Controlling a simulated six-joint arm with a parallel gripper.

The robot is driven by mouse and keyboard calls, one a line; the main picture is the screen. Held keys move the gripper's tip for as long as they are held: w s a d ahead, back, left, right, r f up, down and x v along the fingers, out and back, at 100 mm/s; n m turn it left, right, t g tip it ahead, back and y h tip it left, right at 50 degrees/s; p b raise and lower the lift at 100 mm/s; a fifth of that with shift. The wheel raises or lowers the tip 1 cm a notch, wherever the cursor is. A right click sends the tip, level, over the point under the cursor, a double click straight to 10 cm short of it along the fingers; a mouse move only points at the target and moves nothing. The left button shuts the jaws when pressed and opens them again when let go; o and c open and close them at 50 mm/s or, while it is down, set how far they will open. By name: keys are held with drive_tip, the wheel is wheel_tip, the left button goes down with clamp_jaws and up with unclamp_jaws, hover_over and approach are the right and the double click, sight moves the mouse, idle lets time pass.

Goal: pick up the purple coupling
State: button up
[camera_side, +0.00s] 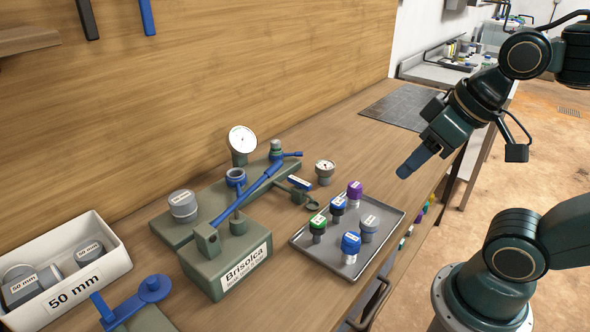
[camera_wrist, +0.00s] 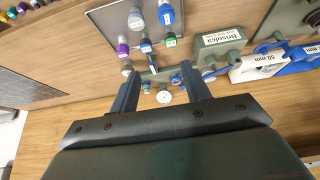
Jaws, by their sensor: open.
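The purple coupling (camera_side: 355,192) stands upright at the far corner of the grey tray (camera_side: 383,247), a purple cap over a pale body. In the wrist view the purple coupling (camera_wrist: 122,50) is up and left of the left finger. My gripper (camera_side: 410,168) hangs in the air up and right of the tray, apart from the coupling. In the wrist view my gripper (camera_wrist: 161,80) has its two fingers spread with nothing held between them.
Several other couplings share the tray, including a green one (camera_side: 318,226) and a blue one (camera_side: 351,245). The Brisolca manifold (camera_side: 228,262) with blue lever and gauges stands left of it. A white 50 mm bin (camera_side: 105,262) is further left. Bench near the dark mat (camera_side: 400,106) is clear.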

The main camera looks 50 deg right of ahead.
drive_tip(key=m+g, duration=0.6)
drive_tip(key=m, duration=1.2)
hover_over(356, 185)
wheel_tip(356, 185, down, 10)
drive_tip(key=shift+d, duration=0.15)
drive_tip(key=shift+f, duration=4.3)
drive_tip(key=shift+f, duration=0.1)
